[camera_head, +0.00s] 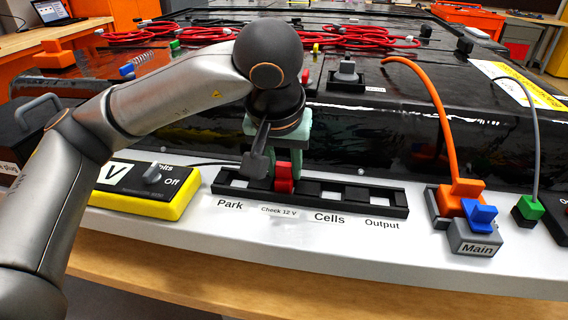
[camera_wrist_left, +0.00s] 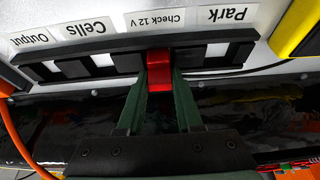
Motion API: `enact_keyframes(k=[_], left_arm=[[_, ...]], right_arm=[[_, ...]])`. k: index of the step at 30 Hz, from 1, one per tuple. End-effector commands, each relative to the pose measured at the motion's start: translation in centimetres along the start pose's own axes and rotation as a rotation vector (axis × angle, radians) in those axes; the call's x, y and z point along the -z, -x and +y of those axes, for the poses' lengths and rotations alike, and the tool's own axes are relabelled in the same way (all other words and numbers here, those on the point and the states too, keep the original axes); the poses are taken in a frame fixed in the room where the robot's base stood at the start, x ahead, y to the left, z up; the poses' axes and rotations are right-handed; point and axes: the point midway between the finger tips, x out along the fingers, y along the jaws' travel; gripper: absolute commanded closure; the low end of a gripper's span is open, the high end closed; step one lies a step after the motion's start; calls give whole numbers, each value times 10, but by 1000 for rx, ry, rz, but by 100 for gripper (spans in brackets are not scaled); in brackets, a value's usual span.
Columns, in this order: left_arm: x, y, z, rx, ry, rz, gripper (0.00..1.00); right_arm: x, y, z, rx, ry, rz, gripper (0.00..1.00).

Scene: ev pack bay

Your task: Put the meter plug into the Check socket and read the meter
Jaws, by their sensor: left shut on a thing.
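The red meter plug (camera_head: 284,178) is at the Check 12 V position of the black socket strip (camera_head: 398,211). The yellow and black meter (camera_head: 140,190) lies left of the strip, with a white display showing V and a grey knob (camera_head: 152,174) near the Volts and Off marks. My right gripper is not in view.
The Park, Cells and Output sockets look empty. A thin black cable (camera_head: 205,164) runs from the meter toward the plug. The black pack (camera_head: 400,130) rises behind. An orange connector (camera_head: 462,193) with a blue lever and the grey Main block (camera_head: 475,240) stand right.

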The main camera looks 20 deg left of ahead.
Motion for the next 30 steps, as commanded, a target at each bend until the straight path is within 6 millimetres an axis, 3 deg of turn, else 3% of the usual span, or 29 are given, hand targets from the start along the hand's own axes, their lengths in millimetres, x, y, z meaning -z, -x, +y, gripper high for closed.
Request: enact_keyframes(k=[3, 4, 13, 24, 30], left_arm=[[-1, -3, 0, 0, 0, 0, 100], [-1, -3, 0, 0, 0, 0, 64], [-1, -2, 0, 0, 0, 0, 31], [-1, -2, 0, 0, 0, 0, 31], [1, 37, 1, -3, -1, 6, 31]], right_arm=[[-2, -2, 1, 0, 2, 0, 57], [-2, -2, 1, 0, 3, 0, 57], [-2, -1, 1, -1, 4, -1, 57], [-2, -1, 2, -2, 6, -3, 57], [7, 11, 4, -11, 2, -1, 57]])
